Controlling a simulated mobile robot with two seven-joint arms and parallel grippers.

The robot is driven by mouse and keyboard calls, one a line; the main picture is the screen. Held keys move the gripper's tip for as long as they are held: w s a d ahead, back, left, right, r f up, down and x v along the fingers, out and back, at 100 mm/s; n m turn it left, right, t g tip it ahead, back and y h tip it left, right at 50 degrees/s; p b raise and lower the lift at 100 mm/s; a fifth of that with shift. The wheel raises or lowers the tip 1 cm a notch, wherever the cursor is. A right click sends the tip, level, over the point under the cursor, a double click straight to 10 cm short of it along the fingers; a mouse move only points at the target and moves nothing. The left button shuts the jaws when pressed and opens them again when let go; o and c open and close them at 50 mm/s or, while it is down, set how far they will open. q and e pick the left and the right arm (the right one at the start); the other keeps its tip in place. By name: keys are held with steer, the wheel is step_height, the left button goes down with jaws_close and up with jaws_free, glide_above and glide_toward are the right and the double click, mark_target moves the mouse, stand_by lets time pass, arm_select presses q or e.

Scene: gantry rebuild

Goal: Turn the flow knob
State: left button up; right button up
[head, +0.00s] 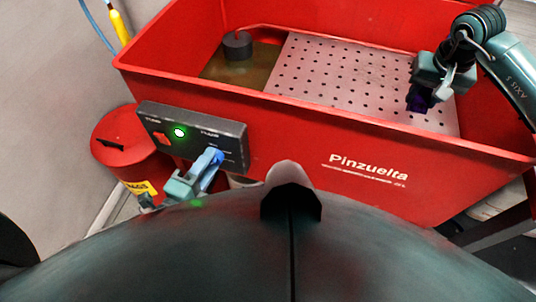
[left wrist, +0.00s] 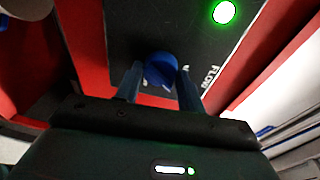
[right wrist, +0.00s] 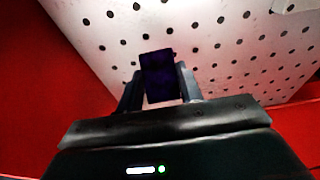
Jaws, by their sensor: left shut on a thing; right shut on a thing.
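The flow knob is a round blue knob (left wrist: 160,70) on the black control panel (head: 235,133), beside the FLOW lettering in the left wrist view. My left gripper (left wrist: 158,82) is shut on the knob, one finger on each side of it. In the head view my left gripper (head: 209,163) covers the knob. My right gripper (head: 420,100) is shut on a dark purple block (right wrist: 158,75) above the perforated plate inside the red tub. I cannot tell from these views how far the block is from the plate.
The panel has a lit green light (head: 180,132) and a red switch (head: 160,139). It is mounted on the front of the red Pinzuelta tub (head: 300,128). A red bin (head: 115,150) stands left of the panel. A dark cylinder (head: 237,46) stands in the tub's liquid.

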arm_select(q)
steer(key=m, duration=0.4)
steer(key=shift+y, duration=0.3)
stand_by(0.3)
steer(key=o, duration=1)
steer(key=shift+c, duration=0.2)
steer(key=v, duration=1.2)
steer(key=shift+r, duration=0.2)
steer(key=shift+d, duration=0.1)
